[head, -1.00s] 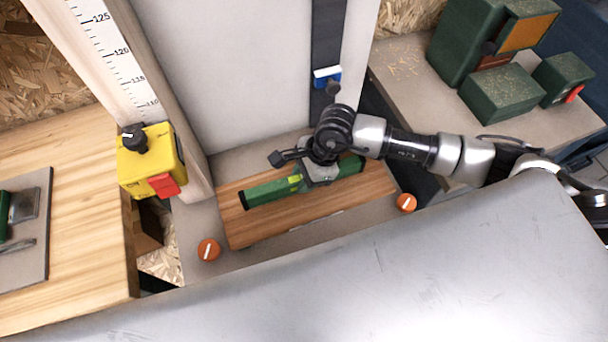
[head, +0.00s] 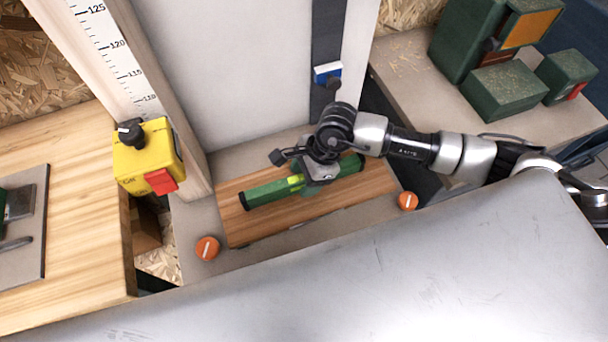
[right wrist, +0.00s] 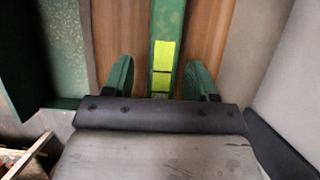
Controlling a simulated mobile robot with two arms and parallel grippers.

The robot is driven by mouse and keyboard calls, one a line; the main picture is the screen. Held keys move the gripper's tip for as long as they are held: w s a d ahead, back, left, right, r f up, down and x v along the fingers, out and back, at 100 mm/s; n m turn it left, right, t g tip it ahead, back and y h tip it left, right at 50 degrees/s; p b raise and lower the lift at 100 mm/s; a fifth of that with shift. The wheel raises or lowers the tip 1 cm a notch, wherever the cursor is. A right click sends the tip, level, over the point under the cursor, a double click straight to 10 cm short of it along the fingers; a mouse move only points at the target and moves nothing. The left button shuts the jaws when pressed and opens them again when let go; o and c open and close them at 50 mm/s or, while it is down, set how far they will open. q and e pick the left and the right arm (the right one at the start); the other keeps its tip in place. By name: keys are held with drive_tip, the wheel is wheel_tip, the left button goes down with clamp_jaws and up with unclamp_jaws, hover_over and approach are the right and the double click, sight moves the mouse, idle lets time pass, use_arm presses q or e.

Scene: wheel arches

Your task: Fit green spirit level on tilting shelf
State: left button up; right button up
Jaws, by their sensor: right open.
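The green spirit level (head: 268,192) lies lengthwise on the brown wooden tilting shelf (head: 285,222), with a bright yellow-green vial window near its middle. In the right wrist view the level (right wrist: 167,35) runs between the two green-padded fingers of my right gripper (right wrist: 162,78), with a gap to each finger. The jaws are open around it, over the wooden shelf (right wrist: 203,35). In the head view my right gripper (head: 320,178) is above the level and hides part of it. The shelf looks slightly tilted; I cannot tell exactly. My left gripper is not in view.
Orange knobs stand at the shelf's left (head: 207,248) and right (head: 408,201). A yellow box with a red switch (head: 146,158) is on the wooden post at left. Green machine blocks (head: 503,90) stand on the right bench. A grey metal surface (head: 330,290) fills the front.

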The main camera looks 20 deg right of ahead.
drive_tip(key=b+v, duration=0.1)
drive_tip(key=v, duration=0.9)
drive_tip(key=shift+d+r+b, duration=0.15)
drive_tip(key=shift+r+b, duration=0.05)
drive_tip(key=shift+b, duration=0.15)
